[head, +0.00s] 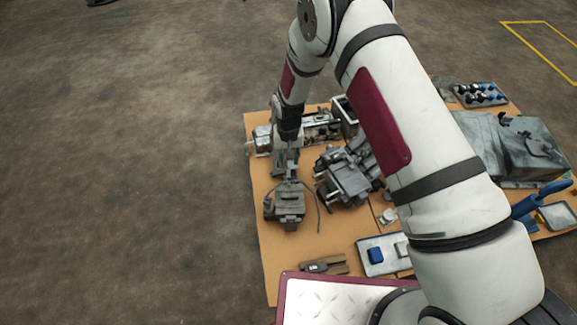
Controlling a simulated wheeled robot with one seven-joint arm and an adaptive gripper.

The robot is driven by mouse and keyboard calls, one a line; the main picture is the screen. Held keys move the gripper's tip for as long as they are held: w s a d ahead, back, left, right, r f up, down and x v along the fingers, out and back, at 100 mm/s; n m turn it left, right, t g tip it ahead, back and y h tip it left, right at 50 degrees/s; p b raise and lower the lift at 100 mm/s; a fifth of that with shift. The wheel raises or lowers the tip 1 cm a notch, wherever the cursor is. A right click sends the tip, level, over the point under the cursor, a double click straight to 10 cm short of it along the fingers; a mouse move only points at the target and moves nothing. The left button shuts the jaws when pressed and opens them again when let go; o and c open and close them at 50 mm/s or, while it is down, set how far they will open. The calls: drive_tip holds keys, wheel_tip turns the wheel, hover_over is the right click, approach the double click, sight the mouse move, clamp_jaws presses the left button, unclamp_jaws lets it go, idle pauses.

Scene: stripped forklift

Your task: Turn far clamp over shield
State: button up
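The far clamp and the shield are too small for me to make out with certainty. My gripper (285,168) points down at the left part of the orange-brown table, just behind a dark grey machine part (286,203). I cannot tell whether it touches this part, and its fingers are too small to show whether they are open or shut. A larger grey machine assembly (345,180) stands to the right of my gripper, partly hidden by my arm. A long metal unit (321,126) lies behind it near the table's back edge.
The table (270,245) also bears a pale tray with a blue block (376,255), a small dark tool (320,267), and a black rack (480,95). A large grey body (525,145) stands at the right. My arm hides the table's middle. The left floor is clear.

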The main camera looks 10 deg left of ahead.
drive_tip(key=shift+r, duration=2.4)
